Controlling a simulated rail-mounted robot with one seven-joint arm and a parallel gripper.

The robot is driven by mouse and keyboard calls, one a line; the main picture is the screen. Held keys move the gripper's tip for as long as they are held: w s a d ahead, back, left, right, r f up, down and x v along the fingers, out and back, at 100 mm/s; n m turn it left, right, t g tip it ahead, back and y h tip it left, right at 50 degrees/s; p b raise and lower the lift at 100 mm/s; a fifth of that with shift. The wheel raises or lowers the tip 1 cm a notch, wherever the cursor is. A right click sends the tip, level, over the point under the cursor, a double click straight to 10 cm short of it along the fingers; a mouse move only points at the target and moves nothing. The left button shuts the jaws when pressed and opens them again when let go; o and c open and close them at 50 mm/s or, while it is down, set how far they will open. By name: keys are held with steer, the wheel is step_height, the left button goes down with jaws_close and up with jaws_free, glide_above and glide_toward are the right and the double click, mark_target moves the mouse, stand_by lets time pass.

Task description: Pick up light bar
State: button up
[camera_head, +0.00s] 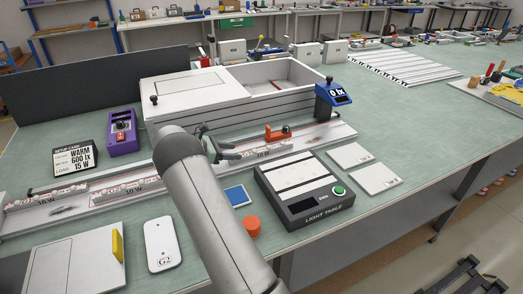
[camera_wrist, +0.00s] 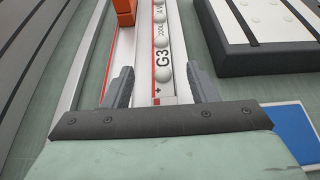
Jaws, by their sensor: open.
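In the head view my gripper (camera_head: 228,150) is low over a white rail at the left end of a light bar (camera_head: 275,149). Other light bars (camera_head: 128,185) lie on the rail to the left, partly behind my arm.
An orange clamp (camera_head: 278,133) stands on the rail just behind the bar; its orange body (camera_wrist: 124,14) is close to the left finger's line. The light table (camera_head: 304,188) is right of the rail. A white box (camera_head: 225,90) stands behind. A blue square (camera_head: 238,196) lies in front.

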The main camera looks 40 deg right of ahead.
mark_target(244, 152)
steer(key=p+x, duration=0.1)
steer(key=x, duration=0.1)
steer(key=p+x, duration=0.1)
steer(key=x, duration=0.2)
steer(key=shift+s+d+f, duration=0.15)
steer(key=shift+d+f, duration=0.05)
steer(key=shift+f, duration=0.15)
steer(key=c, duration=1.1)
